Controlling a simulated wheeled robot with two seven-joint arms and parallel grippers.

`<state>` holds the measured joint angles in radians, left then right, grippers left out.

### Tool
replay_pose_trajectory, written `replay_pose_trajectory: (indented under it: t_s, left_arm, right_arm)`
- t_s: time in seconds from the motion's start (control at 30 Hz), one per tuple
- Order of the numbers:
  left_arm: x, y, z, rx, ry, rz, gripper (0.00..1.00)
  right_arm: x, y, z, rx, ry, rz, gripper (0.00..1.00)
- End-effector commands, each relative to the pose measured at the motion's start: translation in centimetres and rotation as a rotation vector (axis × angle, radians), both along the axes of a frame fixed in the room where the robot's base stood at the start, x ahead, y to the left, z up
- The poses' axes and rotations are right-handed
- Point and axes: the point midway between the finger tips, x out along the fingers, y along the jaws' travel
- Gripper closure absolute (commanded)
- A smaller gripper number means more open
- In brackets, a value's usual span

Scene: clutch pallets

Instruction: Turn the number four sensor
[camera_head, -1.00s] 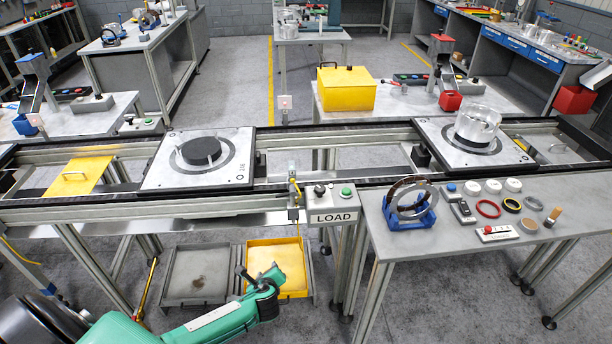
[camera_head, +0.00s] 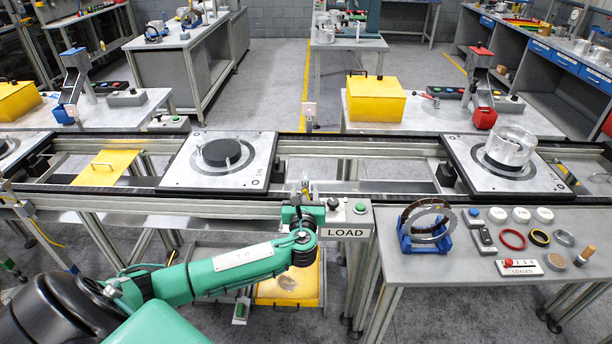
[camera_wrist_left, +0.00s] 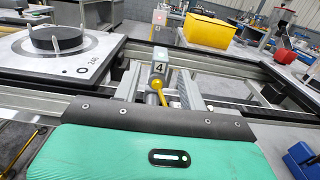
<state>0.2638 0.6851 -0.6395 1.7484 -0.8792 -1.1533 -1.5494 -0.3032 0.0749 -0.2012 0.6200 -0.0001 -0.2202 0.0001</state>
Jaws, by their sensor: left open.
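The number four sensor (camera_wrist_left: 160,72) is a small grey block marked 4, with a yellow cable, on a bracket at the conveyor's near rail. It stands upright just beyond my left gripper in the left wrist view. In the head view it is mostly hidden behind the gripper, with a bit of it (camera_head: 305,186) showing. My left gripper (camera_head: 298,207) is at the near rail, left of the LOAD box, close to the sensor. It is open, and I see nothing held in it. My right gripper is out of view.
The LOAD button box (camera_head: 346,218) is close right of my gripper. A pallet with a dark disc (camera_head: 222,152) is on the conveyor to the left; another bears a clear cylinder (camera_head: 510,147). A grey table (camera_head: 450,265) with rings and a blue stand is at right.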

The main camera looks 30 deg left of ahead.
Motion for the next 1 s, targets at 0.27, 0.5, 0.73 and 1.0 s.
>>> replay_pose_trajectory:
  t_s: [0.27, 0.5, 0.73, 1.0]
  left_arm:
    - [3.9, 2.4, 0.1, -0.001, 0.000, 0.001, 0.58]
    - [5.2, 3.2, 0.0, -0.002, 0.001, 0.001, 0.58]
    - [5.3, 3.3, -0.1, -0.003, 0.001, 0.000, 0.58]
    - [5.3, 3.3, -0.1, -0.002, 0.001, 0.000, 0.99]
  right_arm:
    - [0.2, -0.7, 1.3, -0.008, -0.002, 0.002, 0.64]
    - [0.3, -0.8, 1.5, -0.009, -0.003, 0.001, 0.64]
    - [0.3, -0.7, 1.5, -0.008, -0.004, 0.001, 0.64]
    - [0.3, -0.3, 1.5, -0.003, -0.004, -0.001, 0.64]
